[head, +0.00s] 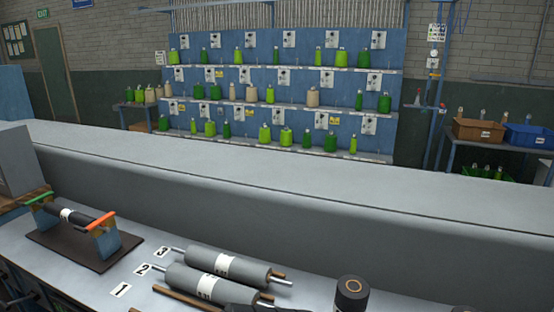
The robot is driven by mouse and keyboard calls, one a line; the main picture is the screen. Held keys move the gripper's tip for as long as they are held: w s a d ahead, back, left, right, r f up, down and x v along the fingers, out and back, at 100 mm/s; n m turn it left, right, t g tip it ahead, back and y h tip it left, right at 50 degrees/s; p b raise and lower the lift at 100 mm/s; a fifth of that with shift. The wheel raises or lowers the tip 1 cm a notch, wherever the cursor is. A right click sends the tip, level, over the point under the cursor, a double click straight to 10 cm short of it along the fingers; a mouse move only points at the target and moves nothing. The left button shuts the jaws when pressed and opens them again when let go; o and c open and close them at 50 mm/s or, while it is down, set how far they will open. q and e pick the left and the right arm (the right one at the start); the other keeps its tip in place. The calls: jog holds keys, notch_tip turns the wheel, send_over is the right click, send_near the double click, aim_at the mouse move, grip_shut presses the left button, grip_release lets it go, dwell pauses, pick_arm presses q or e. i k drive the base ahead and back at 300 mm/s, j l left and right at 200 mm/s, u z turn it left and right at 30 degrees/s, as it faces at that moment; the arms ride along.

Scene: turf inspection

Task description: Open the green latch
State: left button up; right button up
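The green latch (38,199) is a thin green bar at the far left, on top of the left end of a small stand with a dark base plate (75,250). It lies roughly flat across the post there. A dark roller (67,215) with a white label lies across the stand. An orange latch (100,222) tops the stand's right-hand blue post (103,240).
Two grey rollers (228,265) lie right of number cards 1 (121,290), 2 and 3 on the bench. A black cylinder (352,296) stands at the front. A long grey barrier (300,205) runs behind the bench. Shelves of green bottles (265,135) stand far back.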

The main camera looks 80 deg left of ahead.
aim_at(39, 199)
jog(key=u, duration=4.2)
jog(key=i+j+u, duration=0.2)
jog(key=i+j, duration=0.2)
jog(key=i+j+u, duration=0.2)
jog(key=i+j, duration=0.15)
jog(key=i, duration=0.2)
jog(key=i+j+u, duration=0.2)
jog(key=i, duration=0.25)
